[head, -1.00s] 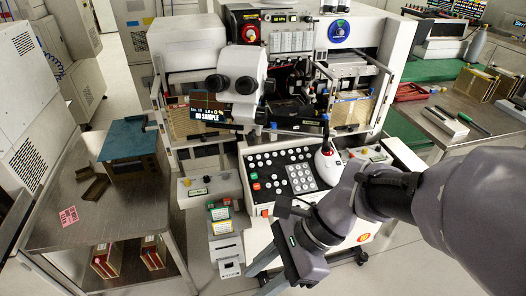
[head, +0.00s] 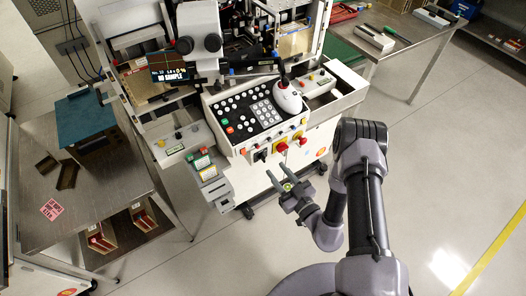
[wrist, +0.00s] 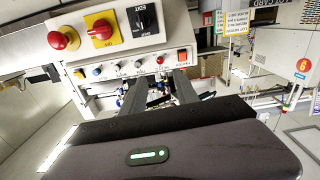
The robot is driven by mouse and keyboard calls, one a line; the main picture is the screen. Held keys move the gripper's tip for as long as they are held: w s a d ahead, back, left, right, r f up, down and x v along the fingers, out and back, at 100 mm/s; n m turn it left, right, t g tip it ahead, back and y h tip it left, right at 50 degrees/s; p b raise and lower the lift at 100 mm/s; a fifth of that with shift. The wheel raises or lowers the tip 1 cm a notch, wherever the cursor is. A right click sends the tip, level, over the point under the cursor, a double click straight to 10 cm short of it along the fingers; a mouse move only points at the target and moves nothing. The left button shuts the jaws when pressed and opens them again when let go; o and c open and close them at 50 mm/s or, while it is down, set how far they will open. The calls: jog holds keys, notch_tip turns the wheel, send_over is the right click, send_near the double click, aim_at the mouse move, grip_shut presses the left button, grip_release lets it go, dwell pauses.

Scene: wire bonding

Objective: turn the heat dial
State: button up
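I cannot read a heat label on any dial. On the machine's front panel, a black rotary knob (head: 260,155) sits left of a red rotary switch (head: 281,147) on a yellow plate. In the wrist view the panel appears upside down, with the black knob (wrist: 142,17) at top and the red switch (wrist: 101,30) beside it. My gripper (head: 276,178) is open and empty, just in front of and below this panel, fingers towards the machine. Its two fingers (wrist: 160,88) stand apart in the wrist view and touch nothing.
A red mushroom button (head: 302,141) is right of the switch, also in the wrist view (wrist: 65,38). A label printer (head: 212,180) hangs at left. A steel table (head: 100,226) stands far left; the floor at right is clear.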

aim_at(258, 147)
jog(key=b+x, duration=0.1)
jog(key=x, duration=0.9)
jog(key=shift+w+a+b, duration=0.25)
jog(key=shift+a+b, duration=0.05)
jog(key=shift+b, duration=0.05)
grip_shut()
